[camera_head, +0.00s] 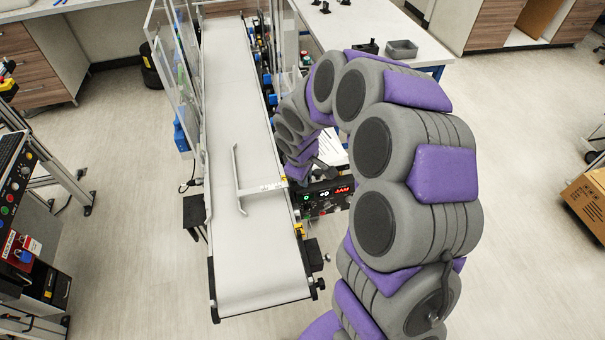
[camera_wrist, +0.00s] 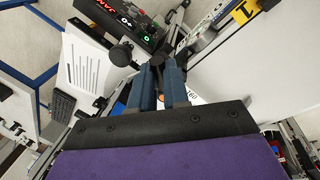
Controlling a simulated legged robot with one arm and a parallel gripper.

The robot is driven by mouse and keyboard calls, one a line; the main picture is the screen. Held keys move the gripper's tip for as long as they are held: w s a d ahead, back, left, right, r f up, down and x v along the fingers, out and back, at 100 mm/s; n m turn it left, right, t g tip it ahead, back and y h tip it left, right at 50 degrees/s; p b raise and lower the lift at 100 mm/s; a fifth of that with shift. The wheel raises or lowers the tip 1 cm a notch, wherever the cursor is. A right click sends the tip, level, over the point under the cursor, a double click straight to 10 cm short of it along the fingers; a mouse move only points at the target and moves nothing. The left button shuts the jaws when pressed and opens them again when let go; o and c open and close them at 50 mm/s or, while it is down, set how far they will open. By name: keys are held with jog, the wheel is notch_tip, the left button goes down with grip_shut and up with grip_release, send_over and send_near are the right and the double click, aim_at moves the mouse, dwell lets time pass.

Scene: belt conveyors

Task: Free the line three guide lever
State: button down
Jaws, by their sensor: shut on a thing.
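In the wrist view, my gripper (camera_wrist: 161,70) has its two blue fingers closed around a dark lever part (camera_wrist: 171,62) beside the belt. A black round knob (camera_wrist: 121,54) sits just left of the fingertips. The part between the fingers is mostly hidden. In the head view, a white guide bar (camera_head: 239,181) lies over the belt, joined to a cross arm (camera_head: 264,188) reaching the belt's right edge. The gripper is largely hidden there behind my arm. A control box (camera_head: 325,197) with a red JAM display stands by this edge; it also shows in the wrist view (camera_wrist: 112,14).
The white conveyor belt (camera_head: 262,265) runs lengthwise and carries no loose items. Clear guard panels (camera_head: 172,60) stand at its far left. A control station (camera_head: 20,215) is at the left edge. A white table (camera_head: 365,30) stands at the back right. Open floor lies on both sides.

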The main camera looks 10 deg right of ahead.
jog(key=n+p, duration=0.1)
jog(key=d+n+p, duration=0.1)
jog(key=p, duration=0.1)
jog(key=shift+w+r+n, duration=0.15)
jog(key=shift+n, duration=0.15)
jog(key=shift+w+f+n+p, duration=0.2)
jog(key=shift+n+p, duration=0.3)
jog(key=shift+p, duration=0.1)
jog(key=c, duration=1.6)
grip_release()
jog(key=o, duration=0.5)
jog(key=shift+d+y, duration=0.3)
jog(key=shift+d, duration=0.05)
jog(key=shift+a+r, duration=0.1)
notch_tip(320, 180, up, 17)
jog(key=s+a, duration=0.1)
jog(key=s, duration=0.1)
jog(key=shift+s+a, duration=0.15)
jog(key=shift+s, duration=0.25)
